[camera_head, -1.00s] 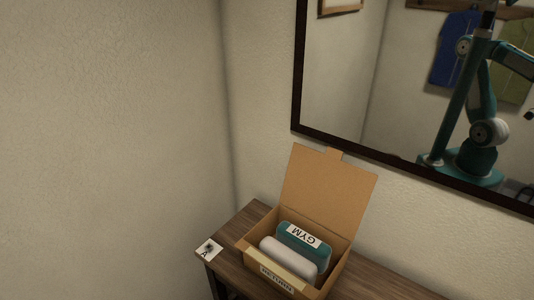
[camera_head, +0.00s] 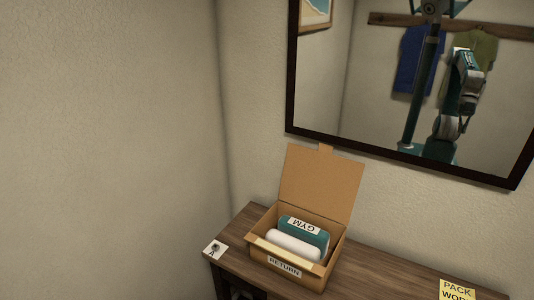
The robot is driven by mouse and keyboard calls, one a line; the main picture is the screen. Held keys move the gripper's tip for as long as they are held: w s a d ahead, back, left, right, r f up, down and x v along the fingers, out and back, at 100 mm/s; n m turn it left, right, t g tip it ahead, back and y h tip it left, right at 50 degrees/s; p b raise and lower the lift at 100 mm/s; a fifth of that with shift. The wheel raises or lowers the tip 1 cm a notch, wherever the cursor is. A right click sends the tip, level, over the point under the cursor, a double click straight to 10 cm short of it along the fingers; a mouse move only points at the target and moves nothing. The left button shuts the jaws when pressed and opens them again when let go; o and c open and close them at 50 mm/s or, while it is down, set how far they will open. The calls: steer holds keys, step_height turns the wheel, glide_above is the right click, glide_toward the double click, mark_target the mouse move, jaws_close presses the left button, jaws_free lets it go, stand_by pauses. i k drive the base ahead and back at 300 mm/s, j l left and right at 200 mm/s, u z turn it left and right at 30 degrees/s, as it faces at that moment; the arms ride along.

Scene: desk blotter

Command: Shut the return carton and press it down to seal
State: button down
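The return carton (camera_head: 255,257) is a brown cardboard box with a "RETURN" label (camera_head: 284,267) on its front. It stands on a wooden table. Its lid (camera_head: 321,184) is open, raised at the back and leaning toward the wall, with a small tab on its top edge. Inside lie a teal roll (camera_head: 318,237) with a "GYM" label and a white roll (camera_head: 288,245) in front of it. My gripper does not show directly. My arm appears only as a reflection in the mirror, where the gripper's state cannot be made out.
The wooden table (camera_head: 385,272) is clear to the right of the carton, up to a yellow note (camera_head: 456,291) reading "PACK WOR...", cut off. A small white card (camera_head: 214,249) is at the table's left corner. A dark-framed mirror (camera_head: 390,80) hangs on the wall behind.

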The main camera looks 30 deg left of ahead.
mark_target(322, 182)
steer(key=u, duration=1.15)
steer(key=i+j, duration=0.15)
steer(key=j, duration=0.15)
steer(key=i+j, duration=0.15)
steer(key=j, duration=0.2)
steer(key=i+j+z, duration=0.1)
steer(key=j, duration=0.2)
steer(key=i+j, duration=0.35)
steer(key=j, duration=0.3)
